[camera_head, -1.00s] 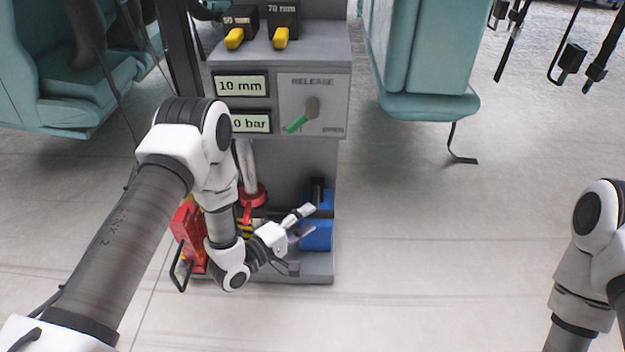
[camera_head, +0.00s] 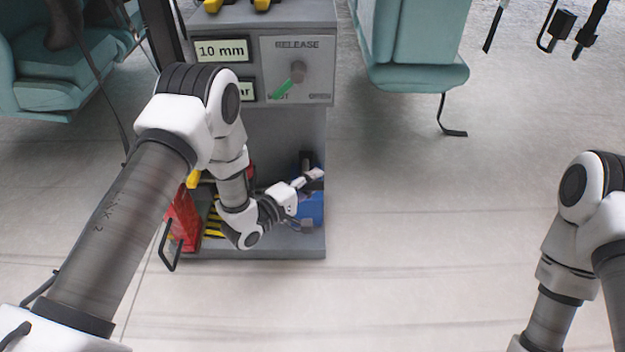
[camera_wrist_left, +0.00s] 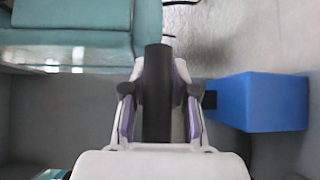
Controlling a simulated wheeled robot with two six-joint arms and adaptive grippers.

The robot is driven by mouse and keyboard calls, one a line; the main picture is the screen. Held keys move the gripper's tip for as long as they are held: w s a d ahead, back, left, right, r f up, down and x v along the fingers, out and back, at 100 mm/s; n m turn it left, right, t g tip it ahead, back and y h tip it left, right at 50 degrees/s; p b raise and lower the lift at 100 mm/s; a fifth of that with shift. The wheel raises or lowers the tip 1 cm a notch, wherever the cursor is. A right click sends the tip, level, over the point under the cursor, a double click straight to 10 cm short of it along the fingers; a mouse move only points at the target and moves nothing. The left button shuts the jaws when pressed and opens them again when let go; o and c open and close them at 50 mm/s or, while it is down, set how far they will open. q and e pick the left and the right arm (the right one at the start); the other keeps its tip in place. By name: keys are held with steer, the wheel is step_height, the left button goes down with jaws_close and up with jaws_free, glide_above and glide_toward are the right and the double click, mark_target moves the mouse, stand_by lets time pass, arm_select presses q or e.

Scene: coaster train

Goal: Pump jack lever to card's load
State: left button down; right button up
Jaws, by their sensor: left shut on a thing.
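My left gripper (camera_head: 312,180) is at the blue pump unit low on the grey jack stand. In the left wrist view its fingers (camera_wrist_left: 158,95) are shut on a dark, thick bar, the jack lever (camera_wrist_left: 157,110), with one finger on each side. In the head view a dark upright piece, seemingly the lever (camera_head: 306,159), rises just behind the fingers. The blue pump block (camera_head: 313,210) is beside the gripper; a blue block also shows in the left wrist view (camera_wrist_left: 262,102). A display (camera_head: 220,51) reads "10 mm"; the lower display (camera_head: 247,91) is mostly hidden. No card is visible.
The release panel (camera_head: 297,70) has a knob with a green pointer toward the left label. A red part (camera_head: 184,219) with a black loop stands left of my gripper. Teal seats (camera_head: 415,50) stand behind. The floor right of the stand is clear.

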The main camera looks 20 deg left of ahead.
arm_select(q)
steer(key=w+a+r+p, duration=0.2)
steer(key=w+r+p, duration=0.4)
steer(key=r+p, duration=0.2)
steer(key=shift+w+n+g, duration=0.15)
steer(key=shift+n+g, duration=0.15)
steer(key=shift+n, duration=0.1)
steer(key=c, duration=0.9)
jaws_free()
steer(key=shift+f, duration=0.15)
steer(key=shift+c, duration=0.2)
steer(key=v, duration=1.2)
